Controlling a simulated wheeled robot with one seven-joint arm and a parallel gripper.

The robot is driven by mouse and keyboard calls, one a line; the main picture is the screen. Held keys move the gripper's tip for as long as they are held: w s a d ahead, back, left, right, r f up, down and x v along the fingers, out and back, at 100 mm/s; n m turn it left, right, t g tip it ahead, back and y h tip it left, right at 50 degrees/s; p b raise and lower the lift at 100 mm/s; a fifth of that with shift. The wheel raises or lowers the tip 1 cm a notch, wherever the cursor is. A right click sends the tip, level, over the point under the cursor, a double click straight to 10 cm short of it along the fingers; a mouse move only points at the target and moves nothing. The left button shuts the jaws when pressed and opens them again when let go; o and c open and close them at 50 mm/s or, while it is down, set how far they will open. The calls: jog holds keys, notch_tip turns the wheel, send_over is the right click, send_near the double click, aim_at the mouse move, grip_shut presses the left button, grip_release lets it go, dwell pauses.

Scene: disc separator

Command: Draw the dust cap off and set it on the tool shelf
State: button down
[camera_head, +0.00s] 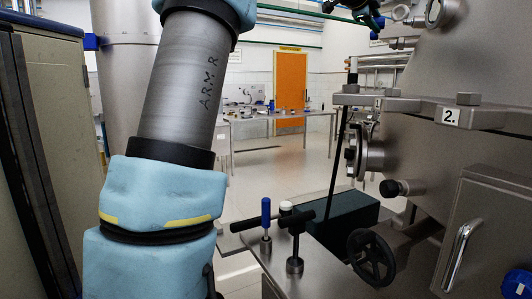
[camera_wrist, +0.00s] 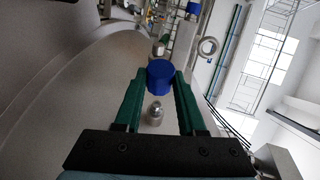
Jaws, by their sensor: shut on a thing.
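In the wrist view, my gripper (camera_wrist: 160,73) has its two green fingers closed on the sides of a round blue dust cap (camera_wrist: 159,79). A small metal stub (camera_wrist: 155,112) shows between the fingers, nearer the palm than the cap. I cannot tell whether the cap is still seated on a fitting or clear of one. A grey metal surface, which looks like the tool shelf (camera_head: 325,272), is at the bottom middle. It carries a blue-handled tool (camera_head: 266,219) and a black T-handled tool (camera_head: 296,232).
The large steel separator (camera_head: 440,165) with a black handwheel (camera_head: 371,257) stands at the right. A white-topped piece (camera_head: 286,207) is behind the tools. In the wrist view, a curved grey wall (camera_wrist: 60,95) is close on the left, and a metal fitting (camera_wrist: 158,47) lies beyond the cap.

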jog(key=shift+a, duration=0.15)
jog(key=w+a+b, duration=0.4)
jog(key=a+b, duration=0.2)
jog(key=a, duration=0.5)
jog(key=shift+a, duration=0.2)
dwell(0.3)
